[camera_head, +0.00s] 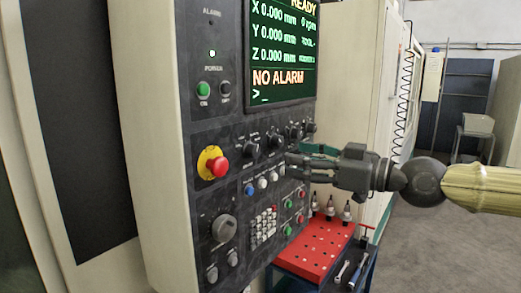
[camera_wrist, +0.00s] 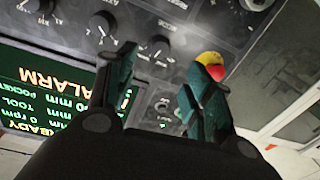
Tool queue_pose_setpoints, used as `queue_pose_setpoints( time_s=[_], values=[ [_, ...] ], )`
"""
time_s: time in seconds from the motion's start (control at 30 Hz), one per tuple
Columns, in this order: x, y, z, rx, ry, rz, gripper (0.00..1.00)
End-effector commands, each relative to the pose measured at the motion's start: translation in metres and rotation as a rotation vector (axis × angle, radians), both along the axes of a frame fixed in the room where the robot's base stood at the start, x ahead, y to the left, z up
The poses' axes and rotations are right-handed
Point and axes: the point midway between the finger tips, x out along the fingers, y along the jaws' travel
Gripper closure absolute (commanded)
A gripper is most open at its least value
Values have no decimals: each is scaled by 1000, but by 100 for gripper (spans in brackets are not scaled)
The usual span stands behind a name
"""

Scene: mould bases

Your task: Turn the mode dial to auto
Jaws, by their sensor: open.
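The control panel (camera_head: 210,180) carries a row of dark rotary dials. The dial nearest the emergency stop (camera_head: 250,149) and another dial to its right (camera_head: 273,141) show in the head view; their labels are too small to tell which is the mode dial. My gripper (camera_head: 291,160) is in front of the panel, just below the right part of this row. In the wrist view my gripper (camera_wrist: 160,90) is open, with teal-padded fingers apart. A dial (camera_wrist: 158,42) shows beyond the fingertips, with another dial (camera_wrist: 100,22) behind the left fingertip. I see nothing held; contact is unclear.
A red emergency stop (camera_head: 213,163) sits left of the dials. The screen (camera_head: 285,50) above reads NO ALARM. A larger knob (camera_head: 223,228), keypad (camera_head: 263,228) and coloured buttons are lower. A red tool table (camera_head: 315,248) stands below my arm; open floor lies right.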

Motion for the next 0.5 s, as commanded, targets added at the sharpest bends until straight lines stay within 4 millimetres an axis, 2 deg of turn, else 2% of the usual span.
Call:
queue_pose_setpoints(
  time_s=[0.17, 0.5],
  values=[
    [4, 7, 4, -3, -5, 1, 48],
    [22, 36, 4, -1, -2, 2, 48]
  ],
)
